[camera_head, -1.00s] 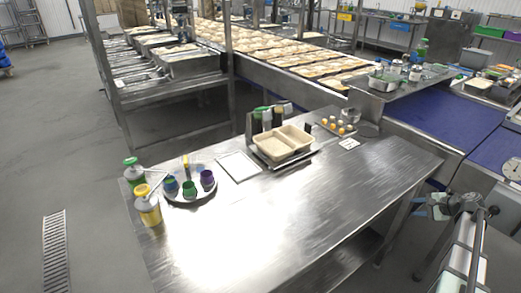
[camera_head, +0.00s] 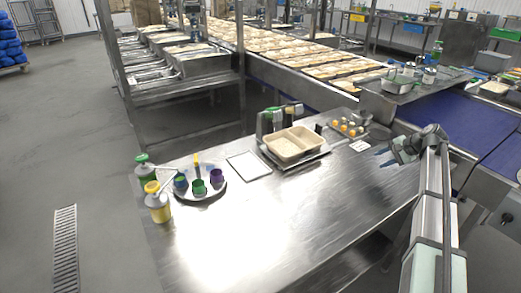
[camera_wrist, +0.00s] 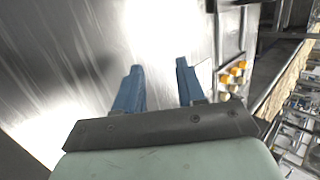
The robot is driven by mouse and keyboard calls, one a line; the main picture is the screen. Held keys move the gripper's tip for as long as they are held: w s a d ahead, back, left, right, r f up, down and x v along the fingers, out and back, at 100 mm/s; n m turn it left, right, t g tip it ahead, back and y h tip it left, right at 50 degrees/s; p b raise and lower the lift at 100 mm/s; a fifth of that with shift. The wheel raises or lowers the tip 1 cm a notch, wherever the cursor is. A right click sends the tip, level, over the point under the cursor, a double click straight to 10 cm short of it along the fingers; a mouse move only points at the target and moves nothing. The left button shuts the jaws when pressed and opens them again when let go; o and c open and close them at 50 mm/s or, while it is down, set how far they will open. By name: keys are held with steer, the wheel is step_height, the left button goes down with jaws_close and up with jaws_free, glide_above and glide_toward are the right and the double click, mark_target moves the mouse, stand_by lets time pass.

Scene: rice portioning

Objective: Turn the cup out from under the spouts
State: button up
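A green-topped pump bottle (camera_head: 146,172) and a yellow pump bottle (camera_head: 158,207) stand just left of the tray. Their spouts point right toward the blue cup, which is closest to them. I cannot tell whether the spout ends are directly above it. My gripper (camera_head: 384,158) is above the table's right end, far from the cups. In the wrist view its blue fingers (camera_wrist: 158,68) are apart and empty.
A twin-compartment rice tray (camera_head: 319,142) sits at the table's back, with a flat white sheet (camera_head: 249,165) to its left. A small board of yellow-topped pieces (camera_head: 346,129) is at back right. The front middle of the table is clear. A conveyor runs behind.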

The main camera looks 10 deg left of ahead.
steer(key=a+r+n+g+h, duration=0.1)
steer(key=a+r+n+g, duration=0.25)
steer(key=a, duration=1.55)
step_height(320, 180, up, 16)
steer(key=n+h, duration=0.6)
steer(key=n, duration=0.4)
glide_above(195, 157)
steer(key=shift+g, duration=0.45)
step_height(195, 157, down, 14)
steer(key=shift+d+f, duration=0.1)
jaws_close()
